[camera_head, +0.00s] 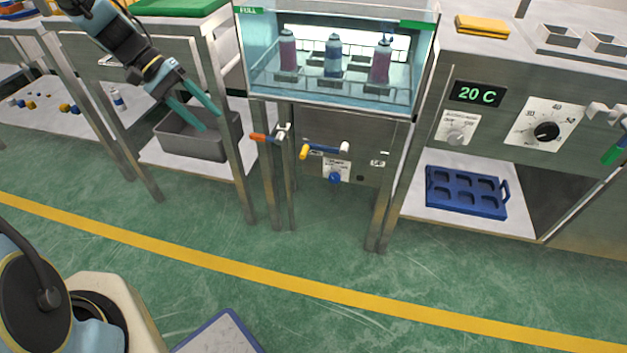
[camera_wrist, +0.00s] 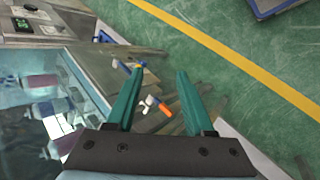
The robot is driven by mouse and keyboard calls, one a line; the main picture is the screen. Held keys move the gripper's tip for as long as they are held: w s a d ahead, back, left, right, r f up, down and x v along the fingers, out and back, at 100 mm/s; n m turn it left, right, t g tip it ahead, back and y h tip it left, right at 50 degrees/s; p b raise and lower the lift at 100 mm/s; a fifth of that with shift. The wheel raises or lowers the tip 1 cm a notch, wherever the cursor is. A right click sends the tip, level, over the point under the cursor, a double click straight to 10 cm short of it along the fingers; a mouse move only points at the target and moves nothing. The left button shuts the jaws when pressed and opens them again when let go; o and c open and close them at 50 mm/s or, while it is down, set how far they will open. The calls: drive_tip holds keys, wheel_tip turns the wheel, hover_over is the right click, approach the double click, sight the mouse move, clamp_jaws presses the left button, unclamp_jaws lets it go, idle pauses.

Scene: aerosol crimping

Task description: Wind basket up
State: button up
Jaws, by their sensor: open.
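The basket (camera_head: 318,82) is a wire rack inside the glass water tank (camera_head: 244,62), low in the water. It holds three bottles with pink or blue bodies. A crank with an orange grip (camera_head: 258,138) and pale metal end sticks out below the tank's left front corner; its orange grip (camera_wrist: 165,111) also shows between my fingers in the wrist view. A blue lever (camera_head: 325,149) with a yellow tip is to its right.
A grey bin (camera_head: 190,140) sits on the shelf below my gripper. Steel table legs stand close by the crank. A blue valve knob (camera_head: 335,178) is under the tank. A blue tray (camera_head: 466,193) lies on the right shelf.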

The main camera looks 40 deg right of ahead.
sight(324, 151)
drive_tip(key=s+d+f+m+g+h+b, duration=0.1)
drive_tip(key=d+f+g+b, duration=0.1)
drive_tip(key=d+f+b, duration=0.2)
drive_tip(key=s+d+f+m+g+h+b, duration=0.1)
drive_tip(key=d+f+g+b, duration=0.1)
drive_tip(key=d+f+b, duration=0.2)
drive_tip(key=d+f+m+g+h+b, duration=0.1)
drive_tip(key=d+f+b, duration=0.3)
drive_tip(key=d+f, duration=0.4)
drive_tip(key=shift+s+d+f+m+g+h, duration=0.2)
drive_tip(key=shift+s+d+m+g+h, duration=0.1)
drive_tip(key=shift+s+m+g, duration=0.15)
drive_tip(key=b+x, duration=0.1)
drive_tip(key=x, duration=1)
drive_tip(key=shift+r, duration=0.15)
clamp_jaws()
